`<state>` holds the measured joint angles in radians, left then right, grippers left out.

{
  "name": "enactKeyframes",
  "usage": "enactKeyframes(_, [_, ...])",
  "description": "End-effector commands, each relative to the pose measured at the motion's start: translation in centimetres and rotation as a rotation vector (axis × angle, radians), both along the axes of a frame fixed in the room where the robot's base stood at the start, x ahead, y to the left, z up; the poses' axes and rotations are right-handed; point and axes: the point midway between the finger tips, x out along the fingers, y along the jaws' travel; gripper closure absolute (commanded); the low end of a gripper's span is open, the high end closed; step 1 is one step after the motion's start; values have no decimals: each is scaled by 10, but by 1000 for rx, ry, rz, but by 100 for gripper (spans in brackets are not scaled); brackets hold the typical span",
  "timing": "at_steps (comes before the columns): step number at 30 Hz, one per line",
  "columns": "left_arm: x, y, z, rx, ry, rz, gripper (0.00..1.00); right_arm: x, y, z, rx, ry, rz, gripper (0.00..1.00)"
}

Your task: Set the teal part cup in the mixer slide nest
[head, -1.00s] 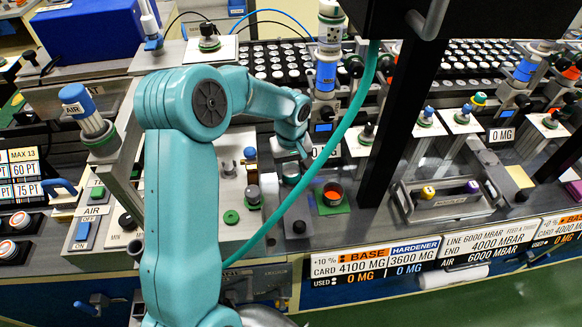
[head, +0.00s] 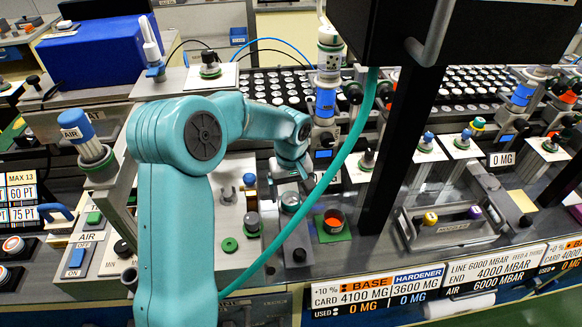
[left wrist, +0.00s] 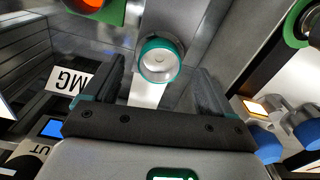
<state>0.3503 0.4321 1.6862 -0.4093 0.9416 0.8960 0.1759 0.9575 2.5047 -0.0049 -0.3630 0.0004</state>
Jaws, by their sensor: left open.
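The teal-rimmed part cup (left wrist: 160,60) stands upright on a pale metal strip in the left wrist view. Its silvery inside looks empty. The cup also shows in the head view (head: 290,201), just below my left gripper (head: 293,172). In the left wrist view my left gripper (left wrist: 157,78) is open, its two dark fingers on either side of the cup with a gap to each. Nothing is held. The mixer slide nest cannot be made out separately from what lies under the cup. My right gripper is not in view.
A green hose (head: 318,190) crosses in front. A black post (head: 400,140) rises to the right. Knobs and a green disc (head: 229,244) lie left.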

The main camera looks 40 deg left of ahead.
Motion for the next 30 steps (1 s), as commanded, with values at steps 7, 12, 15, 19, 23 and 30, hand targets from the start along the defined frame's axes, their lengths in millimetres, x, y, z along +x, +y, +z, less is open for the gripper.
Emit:
enactKeyframes(7, [2, 0, 68, 3, -9, 0, 15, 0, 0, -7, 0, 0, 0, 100])
enactKeyframes(12, [1, 0, 107, 1, -6, -1, 15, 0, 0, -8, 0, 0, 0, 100])
enactKeyframes(15, [1, 0, 123, 1, -6, -1, 15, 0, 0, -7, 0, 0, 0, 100])
enactKeyframes(19, [1, 0, 134, 1, -3, -1, 15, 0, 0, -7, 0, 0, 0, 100])
enactKeyframes(23, [0, 0, 137, 1, -1, -1, 15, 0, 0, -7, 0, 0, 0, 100])
enactKeyframes(30, [0, 0, 137, 0, -1, -1, 15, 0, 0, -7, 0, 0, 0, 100])
